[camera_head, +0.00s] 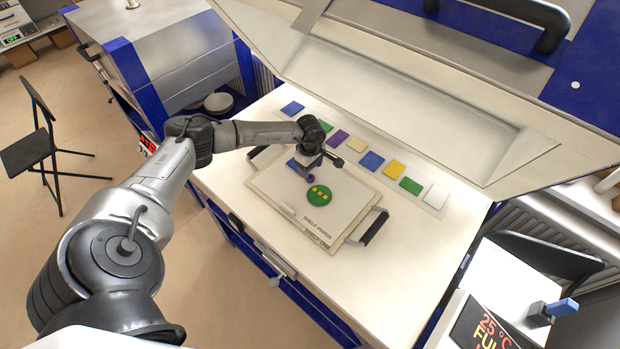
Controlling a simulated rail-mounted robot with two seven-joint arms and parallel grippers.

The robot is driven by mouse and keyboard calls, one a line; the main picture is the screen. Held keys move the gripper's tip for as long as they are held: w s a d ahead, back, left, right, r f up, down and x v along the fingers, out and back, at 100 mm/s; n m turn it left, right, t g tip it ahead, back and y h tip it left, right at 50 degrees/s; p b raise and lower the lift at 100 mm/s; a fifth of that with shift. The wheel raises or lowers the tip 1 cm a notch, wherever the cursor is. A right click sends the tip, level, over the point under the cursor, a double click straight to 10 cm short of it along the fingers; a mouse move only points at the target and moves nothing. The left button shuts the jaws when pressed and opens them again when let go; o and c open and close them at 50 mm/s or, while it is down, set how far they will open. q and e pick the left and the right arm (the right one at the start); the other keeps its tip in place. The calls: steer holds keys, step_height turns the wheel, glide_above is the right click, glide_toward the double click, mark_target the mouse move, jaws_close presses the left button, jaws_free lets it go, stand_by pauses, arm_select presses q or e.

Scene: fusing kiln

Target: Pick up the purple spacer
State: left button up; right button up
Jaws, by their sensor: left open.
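My left gripper (309,164) points down over the white board, and its jaws are open. A small purple piece (310,179), which looks like the purple spacer, sits on the board just below the fingertips. The gripper partly hides it, and I cannot tell whether the fingers touch it or straddle it. A blue piece (294,166) lies close beside it on the board. A green disc (320,197) with several yellow squares lies on the board just nearer to me. My right gripper is out of view.
The white board (285,207) with dark side handles lies on the white kiln bed (235,184). Behind it a strip holds a row of coloured tiles, including a purple tile (338,138) and a white tile (436,196). The raised kiln lid (420,95) leans over the back.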

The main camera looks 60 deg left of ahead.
mark_target(310, 174)
arm_select(q)
steer(key=shift+d+f, duration=0.1)
steer(key=shift+f, duration=2.2)
steer(key=c, duration=1)
steer(key=shift+r, duration=0.15)
steer(key=shift+c, duration=0.2)
